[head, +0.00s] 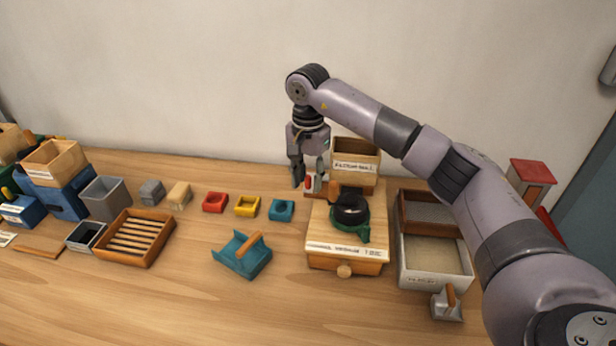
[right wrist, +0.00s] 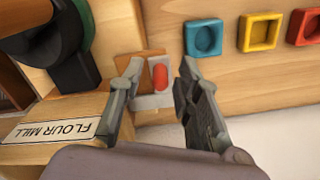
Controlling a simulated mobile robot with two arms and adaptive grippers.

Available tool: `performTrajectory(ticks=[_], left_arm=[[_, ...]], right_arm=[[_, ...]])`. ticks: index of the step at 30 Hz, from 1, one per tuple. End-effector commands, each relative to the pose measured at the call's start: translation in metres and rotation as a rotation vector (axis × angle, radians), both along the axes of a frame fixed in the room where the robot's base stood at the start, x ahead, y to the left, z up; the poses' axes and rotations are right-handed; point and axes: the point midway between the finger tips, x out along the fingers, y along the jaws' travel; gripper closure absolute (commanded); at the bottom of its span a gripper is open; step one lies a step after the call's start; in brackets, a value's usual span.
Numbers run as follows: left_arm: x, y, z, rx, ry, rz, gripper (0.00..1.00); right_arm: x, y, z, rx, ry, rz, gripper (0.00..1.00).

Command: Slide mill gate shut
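The mill (head: 348,235) is a wooden box with a knobbed drawer, a black hopper and a green part on top. Its gate, a grey slide with a red knob (head: 308,183), shows at the mill's back left. My right gripper (head: 310,186) points down at the gate. In the right wrist view the red knob (right wrist: 160,77) sits on the grey slide, between the open fingers (right wrist: 160,72), with a gap on each side. A wooden plate lies under the slide. How far the gate is open cannot be told. My left gripper is not in view.
A box labelled FLOUR MILL (right wrist: 50,130) stands close to one finger. Red (head: 215,202), yellow (head: 247,205) and teal (head: 281,210) blocks lie left of the mill. A two-part tray (head: 404,268) stands right of it, under my arm.

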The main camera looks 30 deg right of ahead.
Motion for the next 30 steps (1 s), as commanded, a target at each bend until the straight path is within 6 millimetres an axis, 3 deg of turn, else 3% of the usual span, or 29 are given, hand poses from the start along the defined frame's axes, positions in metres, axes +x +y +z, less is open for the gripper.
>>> performTrajectory(ticks=[13,30], left_arm=[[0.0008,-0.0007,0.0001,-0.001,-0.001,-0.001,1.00],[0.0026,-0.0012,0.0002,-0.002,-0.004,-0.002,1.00]], right_arm=[[0.0002,0.0001,0.0005,0.000,0.000,0.000,1.00],[0.0003,0.0002,0.0008,0.001,-0.002,0.000,1.00]])
